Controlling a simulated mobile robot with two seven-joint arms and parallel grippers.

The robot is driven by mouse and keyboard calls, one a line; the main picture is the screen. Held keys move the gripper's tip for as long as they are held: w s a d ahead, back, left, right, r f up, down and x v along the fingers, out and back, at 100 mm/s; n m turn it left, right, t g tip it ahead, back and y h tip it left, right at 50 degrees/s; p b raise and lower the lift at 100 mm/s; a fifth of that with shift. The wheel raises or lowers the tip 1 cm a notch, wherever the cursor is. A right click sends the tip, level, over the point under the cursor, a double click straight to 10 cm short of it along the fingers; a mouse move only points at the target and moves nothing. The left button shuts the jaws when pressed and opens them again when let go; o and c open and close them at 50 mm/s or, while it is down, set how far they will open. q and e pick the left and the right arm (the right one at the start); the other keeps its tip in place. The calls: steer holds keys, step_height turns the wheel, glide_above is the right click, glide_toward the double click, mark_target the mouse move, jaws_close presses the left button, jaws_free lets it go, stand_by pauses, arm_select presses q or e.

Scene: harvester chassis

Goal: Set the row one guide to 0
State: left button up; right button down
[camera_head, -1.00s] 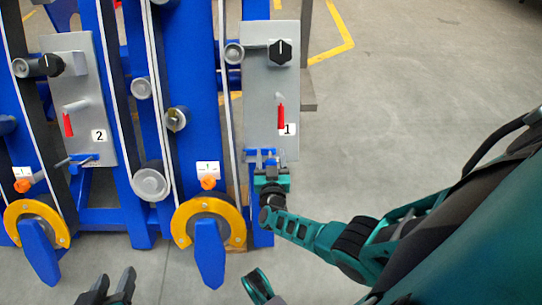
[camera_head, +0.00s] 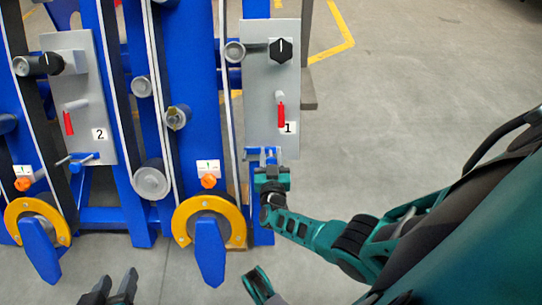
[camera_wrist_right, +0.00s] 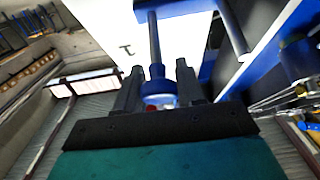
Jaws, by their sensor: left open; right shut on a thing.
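The grey row one panel (camera_head: 258,105) bears a white label "1" (camera_head: 289,128), a black knob (camera_head: 281,50) with its white mark near the top, and a red lever (camera_head: 281,114) hanging down. At the panel's lower end is a blue bracket (camera_head: 252,153) with a blue handle (camera_wrist_right: 158,88). My right gripper (camera_head: 271,168) is shut on this handle. In the right wrist view my right gripper (camera_wrist_right: 160,92) has a finger on each side of it, and its rod runs up to a blue crosspiece. My left gripper (camera_head: 110,288) is open and empty at the bottom.
The row two panel (camera_head: 82,130) stands to the left, with a similar bracket and pin (camera_head: 80,160). An orange knob under a white scale (camera_head: 208,167) sits left of my right gripper.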

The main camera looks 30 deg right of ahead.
arm_select(q)
steer(key=shift+w+a+r+p, duration=0.1)
steer(key=shift+w+r+p, duration=0.1)
steer(key=shift+r+p, duration=0.15)
arm_select(e)
steer(key=s+d, duration=0.1)
steer(key=d, duration=0.2)
steer(key=shift+s, duration=0.4)
steer(key=shift+d, duration=0.1)
steer(key=c, duration=0.8)
jaws_free()
arm_select(q)
steer(key=shift+f, duration=0.1)
steer(key=shift+s, duration=0.15)
